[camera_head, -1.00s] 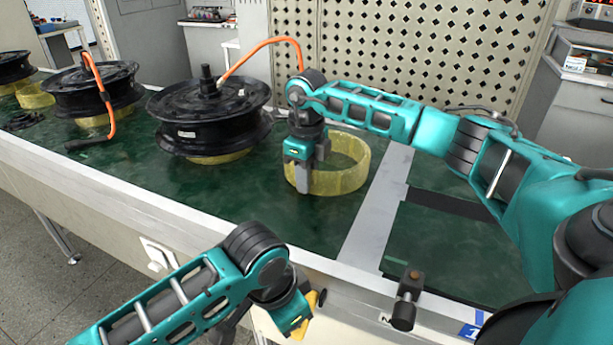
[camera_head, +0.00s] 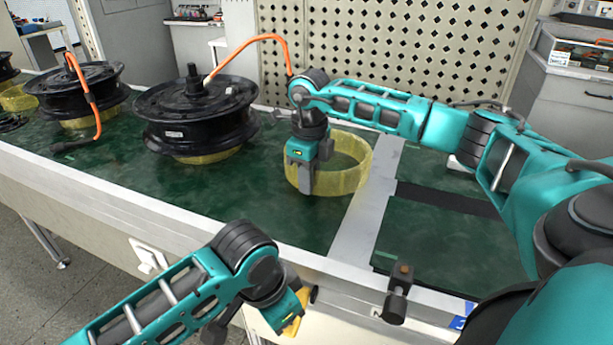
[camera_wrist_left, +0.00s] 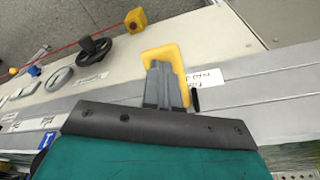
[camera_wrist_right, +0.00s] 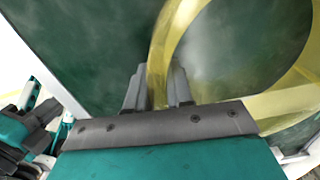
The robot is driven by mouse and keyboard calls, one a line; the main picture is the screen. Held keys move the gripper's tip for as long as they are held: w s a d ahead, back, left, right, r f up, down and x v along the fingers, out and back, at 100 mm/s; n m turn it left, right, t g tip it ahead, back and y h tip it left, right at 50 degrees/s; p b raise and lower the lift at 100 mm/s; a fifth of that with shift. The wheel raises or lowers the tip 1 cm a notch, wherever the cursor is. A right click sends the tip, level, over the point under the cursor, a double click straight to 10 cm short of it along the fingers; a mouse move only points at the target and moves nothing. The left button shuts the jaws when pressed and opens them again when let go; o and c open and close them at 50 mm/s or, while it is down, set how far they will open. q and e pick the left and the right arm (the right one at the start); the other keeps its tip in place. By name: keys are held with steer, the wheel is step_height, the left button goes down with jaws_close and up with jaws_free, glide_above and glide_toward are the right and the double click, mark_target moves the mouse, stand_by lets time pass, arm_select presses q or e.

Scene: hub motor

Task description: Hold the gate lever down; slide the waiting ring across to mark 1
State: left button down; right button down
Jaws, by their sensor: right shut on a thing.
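The waiting ring, a translucent yellow band (camera_head: 345,180), stands on the green bench top beside the grey cross strip, its right side at the strip's edge. My right gripper (camera_head: 307,190) is shut on the ring's near-left wall; in the right wrist view the wall (camera_wrist_right: 158,60) passes between the fingers (camera_wrist_right: 158,88). The yellow gate lever (camera_head: 297,322) is at the bench's front face, mostly hidden by my left gripper. In the left wrist view my left gripper's fingers (camera_wrist_left: 167,85) are together against the lever (camera_wrist_left: 165,52). A blue mark 1 label (camera_head: 458,322) is partly visible at the front edge.
A black hub motor (camera_head: 195,115) with an orange cable sits left of the ring, on another yellow ring. More motors stand further left. A dark slot (camera_head: 445,198) crosses the green surface right of the strip. A black post (camera_head: 398,295) stands at the front edge.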

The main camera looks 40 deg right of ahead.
mark_target(324, 174)
steer(key=shift+d, duration=0.1)
steer(key=shift+s+d, duration=0.3)
steer(key=shift+s, duration=0.35)
steer(key=shift+s+d, duration=0.3)
steer(key=shift+s, duration=0.35)
steer(key=shift+s+d, duration=0.35)
steer(key=shift+s, duration=0.35)
steer(key=shift+s+d, duration=0.35)
steer(key=shift+s, duration=0.3)
steer(key=shift+d, duration=0.1)
steer(key=shift+s+d, duration=0.3)
steer(key=shift+s, duration=0.35)
steer(key=shift+s+d, duration=0.3)
steer(key=shift+s, duration=0.35)
steer(key=shift+s+d, duration=0.35)
steer(key=shift+s, duration=0.35)
steer(key=shift+s+d, duration=0.35)
steer(key=shift+s, duration=0.3)
steer(key=shift+s, duration=0.1)
